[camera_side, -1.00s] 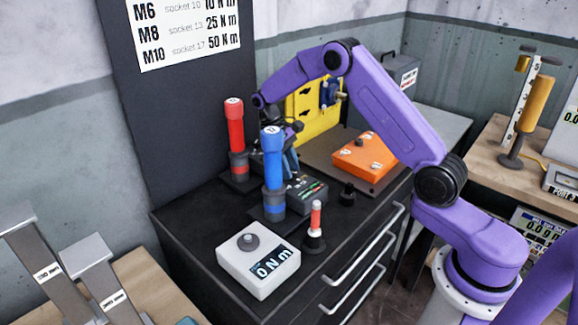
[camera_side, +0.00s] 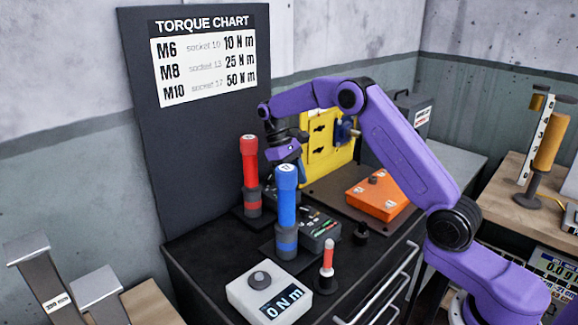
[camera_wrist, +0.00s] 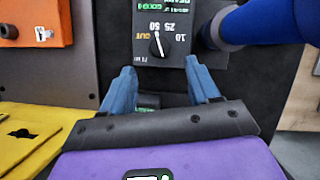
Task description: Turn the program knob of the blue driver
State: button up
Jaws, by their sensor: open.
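The blue driver (camera_side: 287,200) stands upright on a dark base in the side view; its blue body (camera_wrist: 265,22) enters the wrist view at upper right. Its dark control box (camera_side: 318,232) is beside it, partly hidden. In the wrist view the program knob (camera_wrist: 156,46) is a small black dial with a white pointer line, marked OUT, 50, 25 and 10. I cannot tell its exact setting. My gripper (camera_wrist: 160,75) is open, its two blue fingers apart and empty, with the knob just beyond and between the tips. In the side view my gripper (camera_side: 284,163) is partly hidden behind the drivers.
A red driver (camera_side: 250,175) stands close to the blue one. An orange block (camera_side: 372,199) and yellow panel (camera_side: 322,140) are behind. A torque chart (camera_side: 215,70) hangs at the back.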

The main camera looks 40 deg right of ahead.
jog(key=v, duration=0.5)
dwell(0.3)
jog(key=s+a+n+t, duration=0.1)
jog(key=s+a+n, duration=0.15)
jog(key=a, duration=0.45)
jog(key=s+a+n+t, duration=0.1)
jog(key=s+a, duration=0.2)
jog(key=a, duration=0.5)
jog(key=s+a+n+y, duration=0.2)
jog(key=s+a, duration=0.6)
jog(key=s, duration=0.2)
jog(key=s+d+n, duration=0.1)
jog(key=s+d, duration=0.3)
jog(key=s, duration=0.4)
jog(key=s+d+n+t, duration=0.1)
jog(key=s+d+n, duration=0.1)
jog(key=s+d, duration=0.3)
jog(key=s+d+n+t, duration=0.1)
jog(key=s+d, duration=0.4)
jog(key=s, duration=0.6)
jog(key=shift+s+f+h, duration=0.25)
jog(key=shift+h, duration=0.05)
